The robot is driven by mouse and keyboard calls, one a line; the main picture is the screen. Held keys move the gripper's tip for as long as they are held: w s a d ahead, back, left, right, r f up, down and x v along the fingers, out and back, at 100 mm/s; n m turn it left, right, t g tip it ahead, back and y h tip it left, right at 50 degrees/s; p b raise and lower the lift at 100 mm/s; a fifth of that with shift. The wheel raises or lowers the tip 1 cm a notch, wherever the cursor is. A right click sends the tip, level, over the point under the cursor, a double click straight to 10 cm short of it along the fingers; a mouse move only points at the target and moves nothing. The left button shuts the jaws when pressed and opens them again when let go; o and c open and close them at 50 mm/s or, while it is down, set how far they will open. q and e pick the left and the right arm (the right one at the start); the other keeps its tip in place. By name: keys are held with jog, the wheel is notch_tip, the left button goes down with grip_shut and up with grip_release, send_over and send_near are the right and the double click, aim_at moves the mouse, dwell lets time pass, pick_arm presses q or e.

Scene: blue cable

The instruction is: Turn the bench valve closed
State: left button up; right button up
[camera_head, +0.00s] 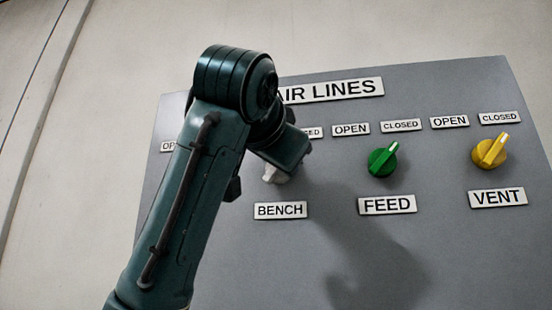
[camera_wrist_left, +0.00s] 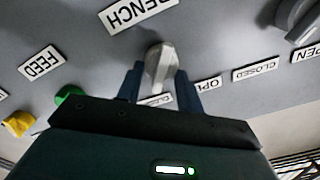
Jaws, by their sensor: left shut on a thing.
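The bench valve is a pale grey knob (camera_wrist_left: 161,62) with a raised ridge, above the BENCH plate (camera_head: 281,210) in the head view. My left gripper (camera_wrist_left: 159,82) is shut on this knob, one dark finger on each side. In the wrist view, which is upside down, the ridge runs towards a partly hidden plate below it. The bench OPEN plate (camera_wrist_left: 208,84) lies to the right of that. In the head view my arm covers most of the knob, and only a pale part shows (camera_head: 274,174). My right gripper is not in view.
The grey AIR LINES panel (camera_head: 460,250) also carries a green FEED knob (camera_head: 382,161) and a yellow VENT knob (camera_head: 489,151) to the right. Another grey knob (camera_wrist_left: 298,18) shows in the wrist view; my arm hides it in the head view. The panel's lower part is clear.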

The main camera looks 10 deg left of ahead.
pick_arm(q)
jog(key=shift+m, duration=0.8)
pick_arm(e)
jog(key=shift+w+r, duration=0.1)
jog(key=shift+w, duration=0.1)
pick_arm(q)
jog(key=o, duration=1)
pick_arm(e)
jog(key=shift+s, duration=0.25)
pick_arm(q)
jog(key=shift+s, duration=0.1)
jog(key=s+b, duration=0.6)
jog(key=s, duration=0.7)
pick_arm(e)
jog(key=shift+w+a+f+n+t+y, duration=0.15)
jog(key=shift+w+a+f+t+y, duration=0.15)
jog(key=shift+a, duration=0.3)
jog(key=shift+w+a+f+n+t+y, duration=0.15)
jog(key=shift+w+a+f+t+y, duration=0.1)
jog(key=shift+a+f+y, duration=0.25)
